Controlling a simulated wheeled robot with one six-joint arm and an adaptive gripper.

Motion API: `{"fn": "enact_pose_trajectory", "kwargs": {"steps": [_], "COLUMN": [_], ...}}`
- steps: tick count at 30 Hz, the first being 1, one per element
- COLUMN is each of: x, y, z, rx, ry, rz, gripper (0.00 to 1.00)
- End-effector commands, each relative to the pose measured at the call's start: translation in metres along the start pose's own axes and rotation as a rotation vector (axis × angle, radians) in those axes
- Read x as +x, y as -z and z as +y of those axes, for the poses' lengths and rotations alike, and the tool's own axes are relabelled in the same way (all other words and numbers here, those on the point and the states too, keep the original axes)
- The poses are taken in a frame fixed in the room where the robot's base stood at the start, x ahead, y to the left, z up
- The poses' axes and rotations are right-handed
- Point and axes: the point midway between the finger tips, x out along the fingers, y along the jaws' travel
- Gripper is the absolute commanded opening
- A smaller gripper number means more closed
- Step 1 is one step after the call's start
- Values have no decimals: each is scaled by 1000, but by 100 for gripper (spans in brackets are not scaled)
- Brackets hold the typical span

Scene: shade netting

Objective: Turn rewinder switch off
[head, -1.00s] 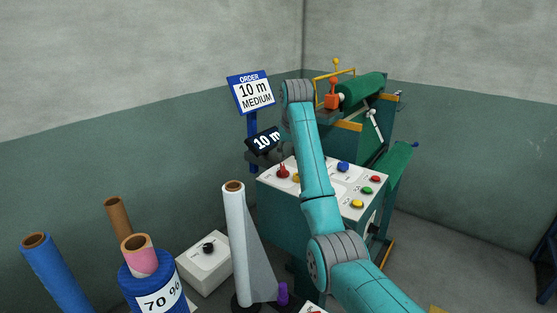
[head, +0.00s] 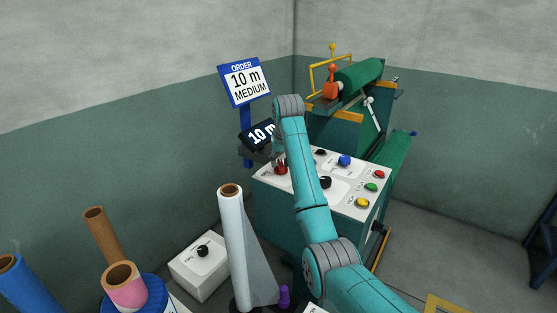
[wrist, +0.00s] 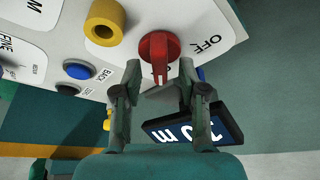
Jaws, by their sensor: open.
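The red rotary switch (wrist: 158,55) sits on the white control panel with the word OFF (wrist: 205,44) printed to its right in the wrist view. Its grip points down towards my gripper. My gripper (wrist: 160,72) is open, with one finger on each side of the switch's lower end; contact is not clear. In the head view the red switch (head: 281,170) is at the panel's left edge, partly covered by my gripper. The rewinder's green roll (head: 358,74) is behind the panel.
A yellow collar knob (wrist: 104,22) and a blue button (wrist: 78,69) lie left of the switch. The 10 m display (wrist: 192,124) is close by the right finger. A white tube (head: 237,240) and a white box with a black knob (head: 200,265) stand at the front.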

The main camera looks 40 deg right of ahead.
Motion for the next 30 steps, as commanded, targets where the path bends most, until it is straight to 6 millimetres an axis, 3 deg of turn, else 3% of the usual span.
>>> {"fn": "enact_pose_trajectory", "kwargs": {"steps": [12, 17, 30], "x": [7, 7, 6], "y": [-3, -3, -3], "z": [1, 1, 2], "rx": [0, 0, -38], "ry": [0, 0, 16], "rz": [0, 0, 0], "gripper": [42, 2, 0]}}
